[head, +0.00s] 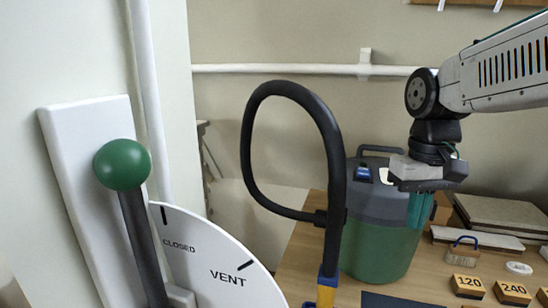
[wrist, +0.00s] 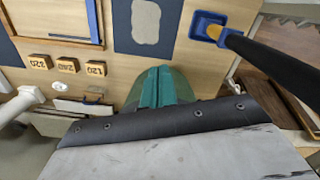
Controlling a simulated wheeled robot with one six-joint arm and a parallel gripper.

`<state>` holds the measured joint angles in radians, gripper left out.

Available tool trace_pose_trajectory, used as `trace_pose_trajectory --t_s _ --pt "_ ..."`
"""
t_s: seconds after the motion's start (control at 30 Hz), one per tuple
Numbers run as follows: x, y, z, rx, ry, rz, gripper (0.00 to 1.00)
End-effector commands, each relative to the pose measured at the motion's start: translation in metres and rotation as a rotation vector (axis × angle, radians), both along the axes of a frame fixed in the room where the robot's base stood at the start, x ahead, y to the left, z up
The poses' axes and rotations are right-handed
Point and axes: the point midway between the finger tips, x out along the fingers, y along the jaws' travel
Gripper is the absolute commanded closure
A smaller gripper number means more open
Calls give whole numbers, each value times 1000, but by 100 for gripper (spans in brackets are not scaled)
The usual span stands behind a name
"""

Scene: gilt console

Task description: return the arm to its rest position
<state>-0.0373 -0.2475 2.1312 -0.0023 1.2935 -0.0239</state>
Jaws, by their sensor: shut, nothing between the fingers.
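My arm reaches in from the upper right of the head view. My gripper (head: 420,212) hangs from it, pointing down, with its teal fingers in front of the right side of a green canister with a grey lid (head: 380,240). In the wrist view, the teal fingers of my gripper (wrist: 163,72) are together with nothing between them. I cannot tell from these views how far the fingers are from the canister.
A lever with a green knob (head: 122,165) and a CLOSED/VENT dial (head: 215,260) stand at the left. A looped black hose (head: 335,165) rises mid-view. Numbered wooden blocks (head: 467,285) lie on the table at the lower right. A white pipe (head: 290,69) crosses the back wall.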

Motion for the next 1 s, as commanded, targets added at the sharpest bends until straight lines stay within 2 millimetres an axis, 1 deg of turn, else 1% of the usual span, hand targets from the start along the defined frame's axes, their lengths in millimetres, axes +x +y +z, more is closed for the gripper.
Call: trace_pose_trajectory --t_s 0.03,0.2,0.3,0.4,0.5,0.57,0.7,1.0 --pt "-24 -2 -6 0 -10 -9 100" --pt "-90 -8 -31 0 -37 -36 100" --pt "-123 -10 -45 1 -58 -47 100" --pt "-147 -11 -55 1 -81 -54 100" --pt "-160 -13 -58 1 -106 -59 100" --pt "-163 -13 -56 2 -124 -61 100" --pt "-165 -13 -50 3 -150 -64 100" --pt "-164 -14 -50 3 -151 -64 100"
